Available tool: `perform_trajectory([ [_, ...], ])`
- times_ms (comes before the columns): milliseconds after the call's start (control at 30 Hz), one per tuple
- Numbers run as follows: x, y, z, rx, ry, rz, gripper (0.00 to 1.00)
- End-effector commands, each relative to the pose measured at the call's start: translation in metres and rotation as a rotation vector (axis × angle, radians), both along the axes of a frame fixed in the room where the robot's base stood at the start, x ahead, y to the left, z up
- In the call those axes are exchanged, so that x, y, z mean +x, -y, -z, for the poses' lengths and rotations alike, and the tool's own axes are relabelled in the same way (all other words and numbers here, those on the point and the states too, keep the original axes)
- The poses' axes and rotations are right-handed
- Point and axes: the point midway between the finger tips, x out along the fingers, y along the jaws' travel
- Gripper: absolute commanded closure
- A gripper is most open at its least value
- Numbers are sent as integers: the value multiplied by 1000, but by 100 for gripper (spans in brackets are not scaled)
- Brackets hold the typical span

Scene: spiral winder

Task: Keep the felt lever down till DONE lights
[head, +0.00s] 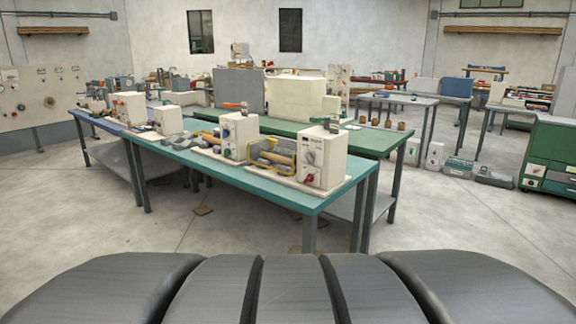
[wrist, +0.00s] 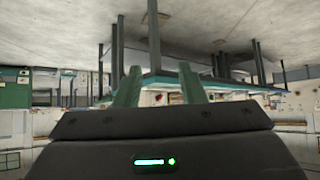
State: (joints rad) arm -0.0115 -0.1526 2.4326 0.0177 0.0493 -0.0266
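On the teal table (head: 310,196) in the head view stands a white machine box (head: 330,158) with a red knob (head: 309,178) and an orange-and-dark part on top. A yellow frame and a tan roller (head: 276,158) sit at its left. A second white box (head: 240,135) with a similar roller stands further left. I cannot tell which part is the felt lever, and no DONE light can be made out. My gripper (wrist: 160,86) is open and empty in the wrist view, its two greenish fingers apart, clear of the machines. It is not in the head view.
A green table (head: 375,138) with pale blocks stands behind. More white boxes stand on a blue table (head: 107,123) at left. A green cabinet (head: 550,155) is at right. Bare floor lies between me and the teal table. The wrist view is upside down.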

Motion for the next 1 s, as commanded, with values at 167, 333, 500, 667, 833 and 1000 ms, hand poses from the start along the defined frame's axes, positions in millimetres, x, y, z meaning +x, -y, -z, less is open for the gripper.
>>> perform_trajectory([
  [167, 0, 0, 0, 0, 0, 0, 64],
  [333, 0, 0, 0, 0, 1, 0, 64],
  [500, 3, 1, -5, -4, -5, -3, 87],
  [667, 26, 6, -36, -45, -73, -27, 100],
  [833, 66, 19, -99, -114, -227, -100, 100],
  [1000, 96, 34, -170, -164, -394, -208, 100],
])
